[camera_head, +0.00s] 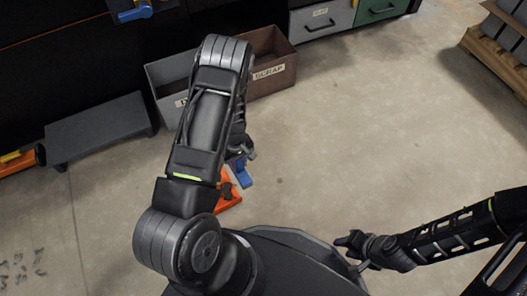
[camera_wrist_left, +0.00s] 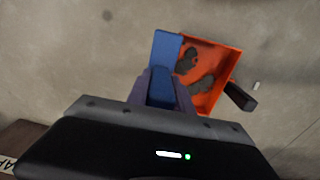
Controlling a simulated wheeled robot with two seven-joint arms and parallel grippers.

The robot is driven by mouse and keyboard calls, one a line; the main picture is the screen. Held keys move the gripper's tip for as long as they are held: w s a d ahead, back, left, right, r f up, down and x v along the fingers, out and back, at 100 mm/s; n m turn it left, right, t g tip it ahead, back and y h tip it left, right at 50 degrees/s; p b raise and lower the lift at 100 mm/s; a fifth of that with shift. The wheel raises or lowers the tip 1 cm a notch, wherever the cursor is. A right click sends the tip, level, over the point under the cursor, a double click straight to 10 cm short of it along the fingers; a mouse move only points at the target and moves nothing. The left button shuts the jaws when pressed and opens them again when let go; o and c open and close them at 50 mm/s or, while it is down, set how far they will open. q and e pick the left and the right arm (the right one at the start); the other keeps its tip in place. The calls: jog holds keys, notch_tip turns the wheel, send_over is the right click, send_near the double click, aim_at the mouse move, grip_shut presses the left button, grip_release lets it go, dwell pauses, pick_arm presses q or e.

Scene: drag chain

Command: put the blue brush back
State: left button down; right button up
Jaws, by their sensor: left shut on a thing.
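The blue brush (camera_wrist_left: 165,50) is in my left gripper (camera_wrist_left: 160,88), which is shut on it. The brush's far end reaches out past the fingertips. In the head view the brush (camera_head: 243,178) shows just below my left gripper (camera_head: 239,162), partly hidden by my arm. An orange dustpan (camera_wrist_left: 221,63) with dark debris in it and a black handle lies beside the brush in the wrist view. The dustpan (camera_head: 229,190) is mostly hidden in the head view. My right gripper (camera_head: 346,241) is at the lower right, empty; its finger gap is unclear.
Two open bins stand behind my left arm, a grey one (camera_head: 162,92) and a brown one labelled SCRAP (camera_head: 275,84). A low dark bench (camera_head: 98,130) is at the left. Grey and green drawers (camera_head: 322,20) are at the back. A pallet (camera_head: 497,62) is at the far right. The middle floor is clear.

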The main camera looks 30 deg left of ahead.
pick_arm(q)
jog(key=w+d+r+m, duration=0.35)
jog(key=w+r, duration=0.25)
jog(key=r, duration=0.2)
jog(key=w+d+r+m, duration=0.3)
jog(key=w+d+r, duration=0.25)
jog(key=r, duration=0.35)
jog(key=w+d+r+m, duration=0.35)
jog(key=w+r, duration=0.25)
jog(key=r, duration=0.2)
notch_tip(320, 180, up, 13)
jog(key=d+m, duration=0.1)
jog(key=d, duration=0.2)
jog(key=shift+w+r+m, duration=0.2)
jog(key=shift+w+m, duration=0.2)
jog(key=shift+a, duration=0.15)
